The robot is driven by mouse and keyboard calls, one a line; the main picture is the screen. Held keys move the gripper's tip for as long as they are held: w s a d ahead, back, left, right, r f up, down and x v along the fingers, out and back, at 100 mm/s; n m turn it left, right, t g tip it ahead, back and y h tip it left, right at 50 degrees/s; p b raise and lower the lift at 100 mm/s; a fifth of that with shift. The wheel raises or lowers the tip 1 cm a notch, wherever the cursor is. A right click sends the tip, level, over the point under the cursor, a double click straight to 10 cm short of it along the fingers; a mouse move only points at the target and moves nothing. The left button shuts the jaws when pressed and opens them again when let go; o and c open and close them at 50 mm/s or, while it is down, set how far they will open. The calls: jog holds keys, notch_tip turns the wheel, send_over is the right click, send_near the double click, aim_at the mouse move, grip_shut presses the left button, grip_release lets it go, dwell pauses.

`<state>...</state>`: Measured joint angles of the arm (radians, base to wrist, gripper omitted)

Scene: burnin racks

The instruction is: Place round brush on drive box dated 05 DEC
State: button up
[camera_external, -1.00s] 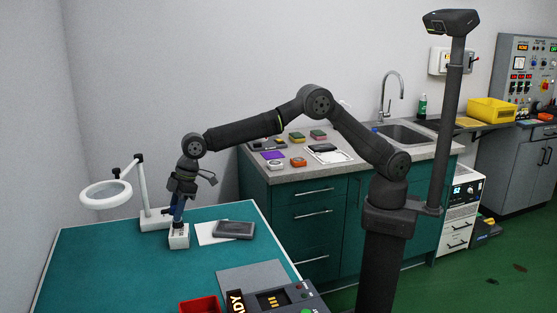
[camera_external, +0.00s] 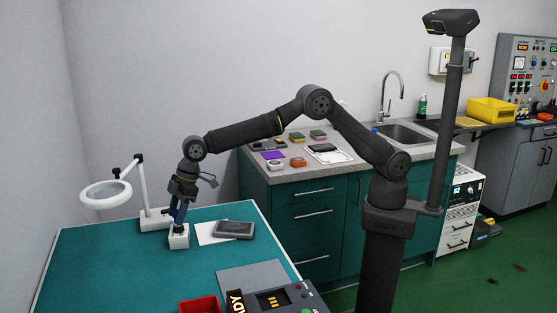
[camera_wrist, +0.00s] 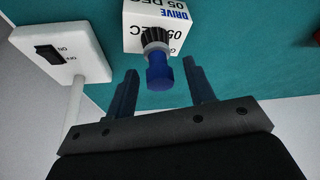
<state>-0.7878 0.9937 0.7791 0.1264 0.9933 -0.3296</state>
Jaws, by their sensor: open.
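The drive box (camera_external: 179,242) is a small white box on the teal table. In the wrist view its label (camera_wrist: 173,10) reads DRIVE and 05 DEC. The round brush (camera_wrist: 158,68) has a blue handle and dark bristles. It appears to stand upright on top of the box, bristles down, its handle toward the wrist camera. My gripper (camera_external: 178,216) is just above the box, pointing down. In the wrist view my gripper (camera_wrist: 160,66) is open, one finger on each side of the handle, with visible gaps. The exact bristle contact is hard to see.
A white-based magnifier lamp (camera_external: 155,219) stands close behind the box; its switch (camera_wrist: 48,54) shows in the wrist view. A dark grey device (camera_external: 234,229) lies on a white sheet to the right. A red bin (camera_external: 200,305) is at the front. The table's left side is clear.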

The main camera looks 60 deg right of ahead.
aim_at(176, 212)
jog(key=v, duration=1.1)
jog(key=shift+r, duration=0.3)
jog(key=shift+f, duration=0.1)
jog(key=x, duration=1.2)
jog(key=shift+r, duration=1.95)
